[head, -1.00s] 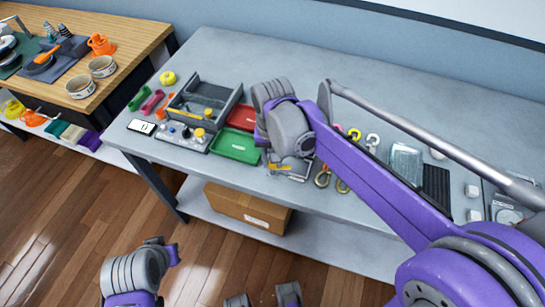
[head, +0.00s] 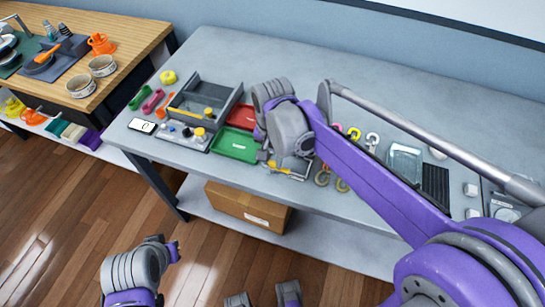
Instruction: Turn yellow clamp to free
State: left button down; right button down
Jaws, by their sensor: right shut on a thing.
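My right gripper (head: 281,165) is at the front edge of the grey workbench, just right of the green tray. It points down and is shut on the yellow clamp (head: 277,166), of which only a small yellow part shows below my wrist. The clamp sits at a small grey fixture (head: 297,171), mostly covered by my right wrist and forearm. The fingertips and the clamp's exact angle are hard to make out.
A green tray (head: 235,146) and a red tray (head: 241,116) lie left of my right wrist. A grey open box (head: 228,98) and a panel with knobs (head: 170,136) stand further left. Rings and hooks (head: 372,139) lie to the right. A cardboard box (head: 247,206) is below.

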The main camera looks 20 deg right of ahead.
aim_at(273, 162)
jog(key=c, duration=0.6)
grip_release()
notch_tip(273, 162, up, 11)
jog(key=shift+p, duration=0.45)
jog(key=shift+f, duration=0.1)
jog(key=s+d+f+n+t+p, duration=0.1)
jog(key=s+d+f+n+t, duration=0.1)
jog(key=s, duration=0.4)
jog(key=shift+s+d+f+n, duration=0.35)
jog(key=shift+d+f+n, duration=0.3)
jog(key=shift+d, duration=0.2)
jog(key=s+d+f+n+t, duration=0.1)
jog(key=s+f, duration=0.1)
jog(key=s+d+f+n+t+p, duration=0.1)
jog(key=s+f, duration=0.1)
jog(key=s, duration=0.1)
jog(key=s+d+f+n+t, duration=0.1)
jog(key=s+f, duration=0.1)
jog(key=shift+s+f+n+p, duration=0.25)
jog(key=shift+f+n+p, duration=0.1)
jog(key=shift+f, duration=0.05)
